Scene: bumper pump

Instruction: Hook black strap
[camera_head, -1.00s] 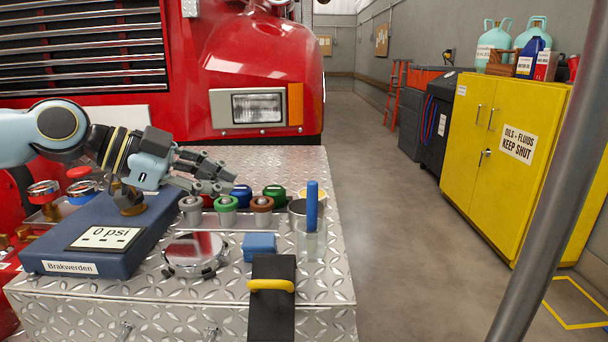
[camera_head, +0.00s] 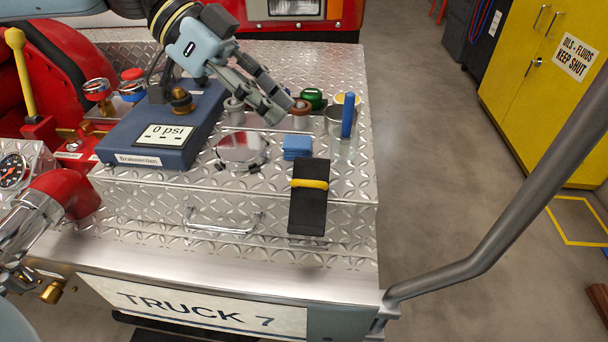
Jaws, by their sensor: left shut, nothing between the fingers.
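The black strap (camera_head: 309,213) hangs over the front edge of the diamond-plate metal box. A yellow loop (camera_head: 310,184) crosses it near its top. My left gripper (camera_head: 278,112) is shut and empty above the back of the box top, up and to the left of the strap and apart from it. It hides part of the row of capped containers behind it. My right gripper is not in view.
A blue gauge box (camera_head: 140,160) reading 0 psi, a round mirror-like disc (camera_head: 241,150), a blue block (camera_head: 297,147) and a clear cup with a blue stick (camera_head: 347,115) stand on the box top. A silver handle (camera_head: 222,228) is on its front. A grey rail (camera_head: 500,235) rises at right.

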